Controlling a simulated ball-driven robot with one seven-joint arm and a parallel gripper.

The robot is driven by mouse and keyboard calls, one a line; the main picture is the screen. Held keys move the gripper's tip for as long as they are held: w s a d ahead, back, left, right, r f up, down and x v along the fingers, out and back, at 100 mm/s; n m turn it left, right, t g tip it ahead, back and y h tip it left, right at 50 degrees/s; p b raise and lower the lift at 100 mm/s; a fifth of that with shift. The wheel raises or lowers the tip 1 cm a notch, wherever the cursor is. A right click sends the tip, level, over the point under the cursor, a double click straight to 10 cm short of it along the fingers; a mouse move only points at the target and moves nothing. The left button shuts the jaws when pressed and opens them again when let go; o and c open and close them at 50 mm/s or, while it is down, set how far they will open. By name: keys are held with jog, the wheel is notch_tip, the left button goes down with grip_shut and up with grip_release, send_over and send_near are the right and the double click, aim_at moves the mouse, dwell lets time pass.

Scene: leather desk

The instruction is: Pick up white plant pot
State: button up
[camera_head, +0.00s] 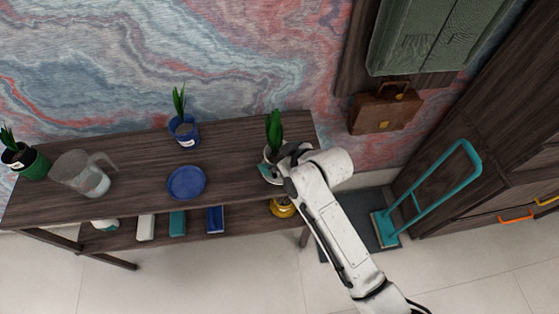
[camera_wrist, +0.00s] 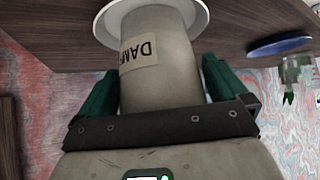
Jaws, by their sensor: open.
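The white plant pot (camera_head: 267,154), with a green leafy plant (camera_head: 274,130), stands at the right end of the dark wooden desk in the head view. My arm's end partly hides it. In the wrist view, which looks upside down, the pale pot (camera_wrist: 162,75) with a printed label rests on a white saucer (camera_wrist: 194,15). My gripper (camera_wrist: 160,86) is open, with one green finger on each side of the pot. Whether the fingers touch it cannot be told. In the head view my gripper (camera_head: 270,170) is at the pot's front side.
A blue plate (camera_head: 187,183), a blue potted plant (camera_head: 184,133), a clear pitcher (camera_head: 82,174) and a green potted plant (camera_head: 27,162) stand further left on the desk (camera_head: 130,152). A gold pot (camera_head: 283,207) and several books are on the lower shelf. A teal trolley (camera_head: 388,230) stands right.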

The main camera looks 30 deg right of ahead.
jog(key=shift+c, duration=0.5)
jog(key=c, duration=1.2)
